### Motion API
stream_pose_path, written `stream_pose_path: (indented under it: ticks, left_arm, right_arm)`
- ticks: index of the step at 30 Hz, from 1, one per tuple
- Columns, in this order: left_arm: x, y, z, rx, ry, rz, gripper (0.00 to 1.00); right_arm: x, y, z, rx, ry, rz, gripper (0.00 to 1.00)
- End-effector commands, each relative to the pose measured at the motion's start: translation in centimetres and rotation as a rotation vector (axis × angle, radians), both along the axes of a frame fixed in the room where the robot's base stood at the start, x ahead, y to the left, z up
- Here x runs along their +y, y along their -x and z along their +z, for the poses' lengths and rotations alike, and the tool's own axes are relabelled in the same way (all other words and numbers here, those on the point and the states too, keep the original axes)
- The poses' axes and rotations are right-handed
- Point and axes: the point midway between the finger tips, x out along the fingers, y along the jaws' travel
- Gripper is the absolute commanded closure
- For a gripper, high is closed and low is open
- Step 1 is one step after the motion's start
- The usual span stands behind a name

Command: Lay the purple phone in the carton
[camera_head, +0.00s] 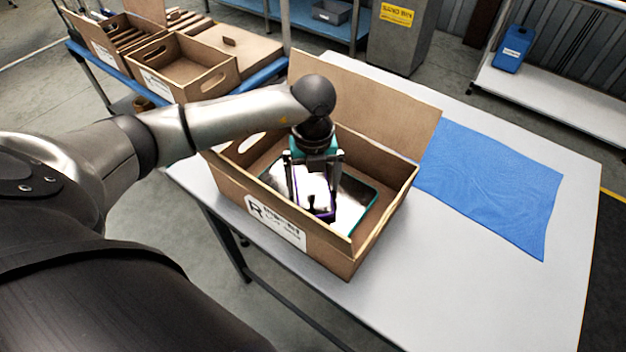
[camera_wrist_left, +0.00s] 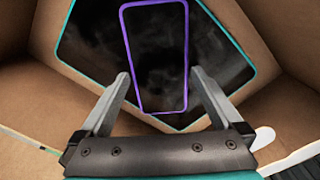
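The purple phone (camera_head: 318,193) has a dark screen and a purple rim; the left wrist view also shows it (camera_wrist_left: 158,55). It is inside the open cardboard carton (camera_head: 305,240), over a larger teal-rimmed tablet (camera_head: 356,199), and looks to lie on it. My left gripper (camera_head: 314,203) points down into the carton. Its fingers stand either side of the phone, with a narrow gap at each side in the left wrist view (camera_wrist_left: 160,76), so it looks open. The fingers partly cover the phone in the head view. My right gripper is not in view.
The carton stands on a pale table (camera_head: 400,305) with its lid flap (camera_head: 370,100) raised at the back. A blue cloth (camera_head: 490,185) lies flat to the right. More cartons (camera_head: 180,70) stand on a blue-edged table at upper left. The table's front right is clear.

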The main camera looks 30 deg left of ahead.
Motion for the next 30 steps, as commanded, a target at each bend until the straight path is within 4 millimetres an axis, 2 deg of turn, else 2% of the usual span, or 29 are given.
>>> stream_pose_path:
  ticks: [8,11,21,25,30]
  left_arm:
    - [0.0,0.0,1.0,-0.002,0.001,0.000,0.00]
    - [0.0,-0.2,2.5,-0.006,0.000,-0.001,0.00]
    - [0.0,-0.2,10.1,-0.006,0.000,0.000,0.00]
    - [0.0,-0.1,12.0,-0.004,0.000,0.000,0.00]
    - [0.0,-0.1,13.2,-0.002,0.001,0.001,0.00]
  right_arm:
    - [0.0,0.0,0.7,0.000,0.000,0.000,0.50]
    - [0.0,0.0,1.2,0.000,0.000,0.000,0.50]
    - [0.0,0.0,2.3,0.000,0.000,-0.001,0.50]
    - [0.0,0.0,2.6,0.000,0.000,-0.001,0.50]
    - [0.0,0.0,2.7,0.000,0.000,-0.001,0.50]
